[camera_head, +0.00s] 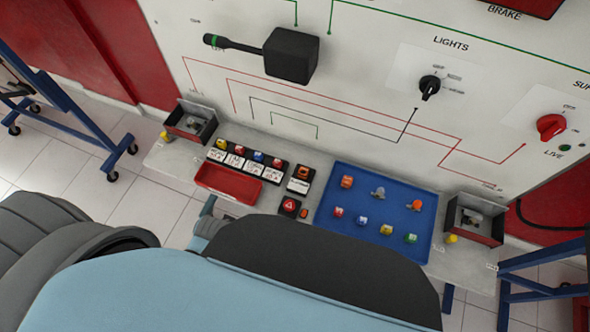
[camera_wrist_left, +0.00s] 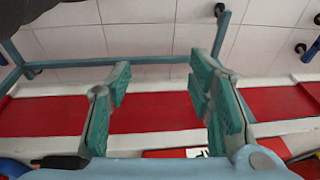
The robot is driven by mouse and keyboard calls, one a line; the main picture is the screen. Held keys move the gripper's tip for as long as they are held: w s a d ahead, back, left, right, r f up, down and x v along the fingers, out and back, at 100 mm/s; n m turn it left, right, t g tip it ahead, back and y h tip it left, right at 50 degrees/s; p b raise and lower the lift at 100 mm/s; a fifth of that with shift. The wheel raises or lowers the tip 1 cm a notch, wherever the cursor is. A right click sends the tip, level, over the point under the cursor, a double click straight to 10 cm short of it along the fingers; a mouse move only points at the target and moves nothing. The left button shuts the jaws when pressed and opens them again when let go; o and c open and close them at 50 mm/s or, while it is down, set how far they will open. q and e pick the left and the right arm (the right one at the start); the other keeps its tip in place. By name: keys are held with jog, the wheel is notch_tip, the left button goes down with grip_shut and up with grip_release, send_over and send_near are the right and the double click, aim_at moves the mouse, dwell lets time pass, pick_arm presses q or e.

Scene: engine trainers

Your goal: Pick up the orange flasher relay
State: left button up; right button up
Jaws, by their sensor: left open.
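An orange block (camera_head: 347,182), which looks like the flasher relay, sits at the upper left of the blue tray (camera_head: 335,222) in the head view. Another orange piece (camera_head: 303,172) shows on a black holder left of the tray, so I cannot be fully sure which is the relay. In the left wrist view my left gripper (camera_wrist_left: 160,100) is open, its teal fingers wide apart with nothing between them. In the head view my arm hides most of the gripper. The relay cannot be made out in the wrist view. My right gripper is not in view.
The blue tray also holds bulbs and several coloured fuses. A red tray (camera_head: 228,197) lies left, in front of a row of labelled fuse holders (camera_head: 246,160). Open metal boxes (camera_head: 190,122) (camera_head: 474,218) stand at both bench ends. The white trainer panel (camera_head: 360,65) rises behind.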

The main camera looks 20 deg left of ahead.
pick_arm(q)
jog(key=w+d+r, duration=0.1)
jog(key=w+r, duration=0.3)
jog(key=r, duration=0.4)
jog(key=w+d+r+g, duration=0.1)
jog(key=w+d+r, duration=0.55)
jog(key=w, duration=0.35)
jog(key=w+d+r+g, duration=0.1)
jog(key=w+d+r, duration=0.55)
jog(key=w, duration=0.25)
jog(key=b, duration=0.2)
send_over(303, 172)
jog(key=shift+h, duration=0.4)
jog(key=f, duration=0.8)
jog(key=shift+d+f, duration=0.15)
jog(key=shift+d, duration=0.1)
jog(key=shift+f, duration=0.4)
jog(key=f, duration=0.1)
jog(key=f+b, duration=0.1)
jog(key=f, duration=0.3)
jog(key=shift+a+f, duration=0.1)
jog(key=shift+a, duration=0.15)
jog(key=shift+c, duration=0.5)
jog(key=c, duration=1)
